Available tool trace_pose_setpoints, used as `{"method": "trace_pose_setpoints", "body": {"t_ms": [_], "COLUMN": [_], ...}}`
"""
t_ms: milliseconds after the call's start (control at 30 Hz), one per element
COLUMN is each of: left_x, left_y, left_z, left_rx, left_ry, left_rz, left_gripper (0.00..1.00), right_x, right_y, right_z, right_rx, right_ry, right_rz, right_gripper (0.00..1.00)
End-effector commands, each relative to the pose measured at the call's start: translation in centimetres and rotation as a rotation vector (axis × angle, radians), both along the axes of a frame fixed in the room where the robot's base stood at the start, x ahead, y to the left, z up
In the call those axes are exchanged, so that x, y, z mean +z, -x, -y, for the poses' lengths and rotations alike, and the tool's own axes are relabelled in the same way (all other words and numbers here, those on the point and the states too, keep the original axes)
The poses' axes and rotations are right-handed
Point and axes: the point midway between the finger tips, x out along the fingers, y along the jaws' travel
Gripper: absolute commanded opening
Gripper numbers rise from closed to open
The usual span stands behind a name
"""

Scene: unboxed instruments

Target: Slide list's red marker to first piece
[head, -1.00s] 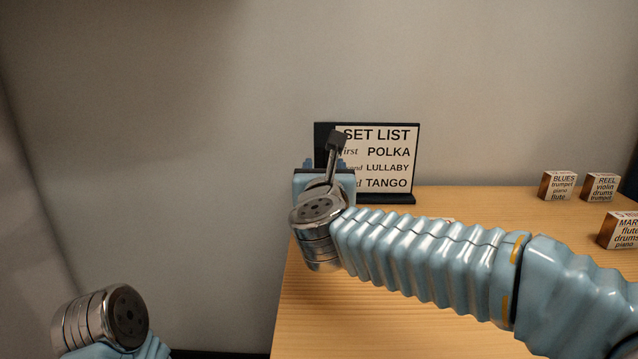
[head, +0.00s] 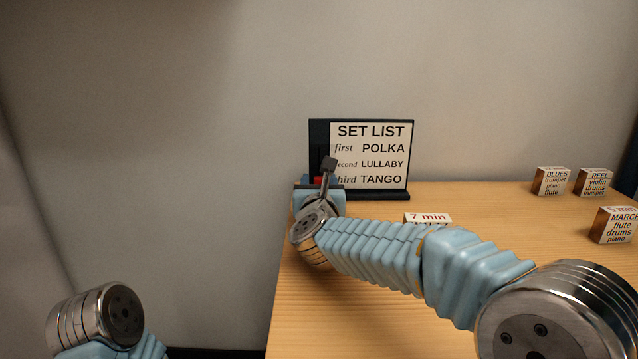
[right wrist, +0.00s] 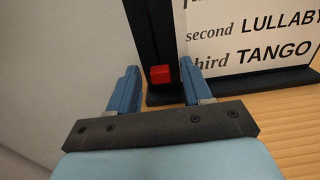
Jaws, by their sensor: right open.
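The set list board (head: 371,155) stands upright at the table's back left, with rows for first POLKA, second LULLABY and third TANGO. The red marker (head: 318,181) sits low on the dark strip at the board's left side, level with the third row. It also shows in the right wrist view (right wrist: 160,76). My right gripper (right wrist: 159,66) is open in front of the strip, with one finger on either side of the marker in that view. I cannot tell whether they touch it. In the head view my wrist partly hides the fingers and marker. My left gripper is out of frame.
A block marked 7 min (head: 428,218) is partly behind my right arm. The BLUES block (head: 551,182), the REEL block (head: 594,182) and the MARCH block (head: 616,226) stand at the right. The table's left edge is close to the board.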

Motion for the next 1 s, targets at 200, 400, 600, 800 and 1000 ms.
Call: {"method": "trace_pose_setpoints", "body": {"t_ms": [200,400,600,800,1000], "left_x": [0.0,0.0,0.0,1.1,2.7], "left_y": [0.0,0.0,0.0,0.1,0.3], "left_z": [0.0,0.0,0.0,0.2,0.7], "left_rx": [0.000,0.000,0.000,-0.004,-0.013], "left_ry": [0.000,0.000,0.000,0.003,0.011], "left_rz": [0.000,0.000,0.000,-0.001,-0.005], "left_gripper": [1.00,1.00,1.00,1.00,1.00], "right_x": [0.0,0.0,0.0,2.7,6.8], "right_y": [0.0,0.0,0.0,0.0,0.0], "right_z": [0.0,0.0,0.0,0.1,0.1], "right_rx": [0.000,0.000,0.000,-0.001,-0.001], "right_ry": [0.000,0.000,0.000,-0.004,-0.003], "right_rz": [0.000,0.000,0.000,0.003,0.002], "right_gripper": [0.26,0.00,0.00,0.00,0.00]}}
